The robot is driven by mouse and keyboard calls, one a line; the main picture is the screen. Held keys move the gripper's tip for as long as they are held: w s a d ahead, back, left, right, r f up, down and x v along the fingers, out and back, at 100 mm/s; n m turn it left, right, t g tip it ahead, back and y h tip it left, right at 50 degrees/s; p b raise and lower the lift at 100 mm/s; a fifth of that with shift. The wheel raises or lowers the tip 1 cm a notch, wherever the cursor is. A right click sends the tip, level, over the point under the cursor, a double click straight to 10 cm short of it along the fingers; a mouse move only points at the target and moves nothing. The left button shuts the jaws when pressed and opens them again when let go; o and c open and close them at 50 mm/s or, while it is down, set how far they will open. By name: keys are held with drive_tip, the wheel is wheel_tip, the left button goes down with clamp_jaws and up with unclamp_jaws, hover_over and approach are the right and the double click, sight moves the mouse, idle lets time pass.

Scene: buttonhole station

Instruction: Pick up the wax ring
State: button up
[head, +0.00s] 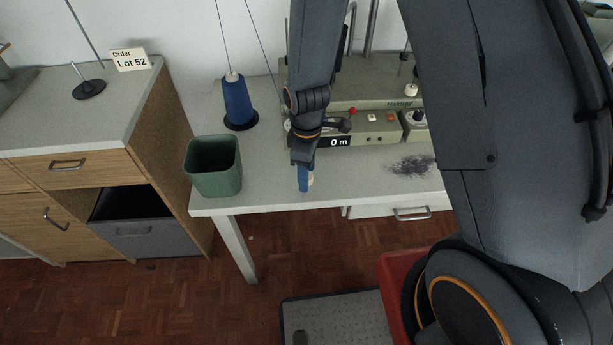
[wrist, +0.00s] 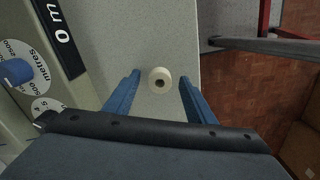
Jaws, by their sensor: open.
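The wax ring (wrist: 160,87) is a small cream-white ring with a dark hole, on the pale worktop near its front edge. In the wrist view it lies between the two blue fingers of my gripper (wrist: 159,78), with a gap on each side. In the head view my gripper (head: 304,180) points down near the table's front edge, left of centre. A pale bit of the ring (head: 310,181) shows beside the blue finger; the rest is hidden there. My gripper is open and holds nothing.
A green bin (head: 214,168) stands left of my gripper, with a blue thread cone (head: 237,102) behind it. The machine (head: 362,130) with a "0 m" display stands close behind. Dark fluff (head: 412,165) lies to the right. The table edge (head: 270,209) is close in front.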

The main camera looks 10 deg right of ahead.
drive_tip(key=shift+f, duration=0.2)
drive_tip(key=shift+c, duration=0.4)
drive_tip(key=c, duration=1)
drive_tip(key=shift+r, duration=0.1)
